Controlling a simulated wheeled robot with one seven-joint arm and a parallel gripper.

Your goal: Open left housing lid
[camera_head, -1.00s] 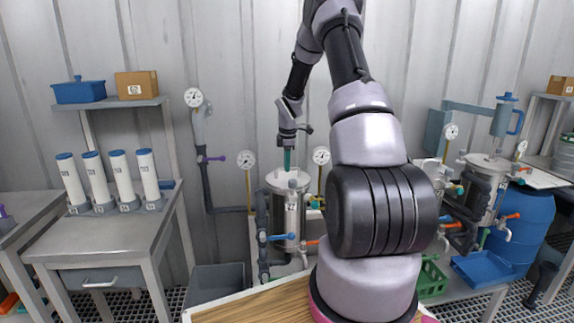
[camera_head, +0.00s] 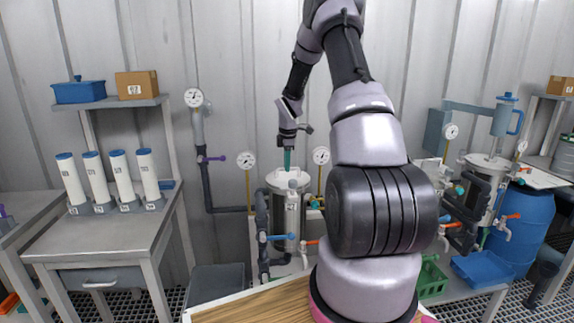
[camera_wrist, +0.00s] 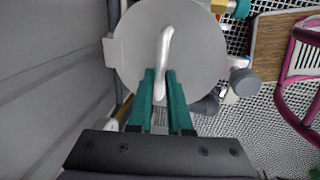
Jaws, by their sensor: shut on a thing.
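The left housing (camera_head: 289,215) is an upright metal cylinder near the middle of the head view, behind my arm. Its round grey lid (camera_wrist: 200,45) fills the upper middle of the wrist view and sits on top of the housing in the head view (camera_head: 278,178). A white bar handle (camera_wrist: 164,62) stands on the lid. My gripper (camera_wrist: 161,90) has green fingers and is shut on the near end of this handle. In the head view my gripper (camera_head: 287,160) points straight down onto the lid. The lid looks level on the housing.
Gauges (camera_head: 246,160) and pipes with blue and orange valves flank the housing. White cartridges (camera_head: 110,180) stand on the left table (camera_head: 100,235). A grey bin (camera_head: 217,278) is on the floor.

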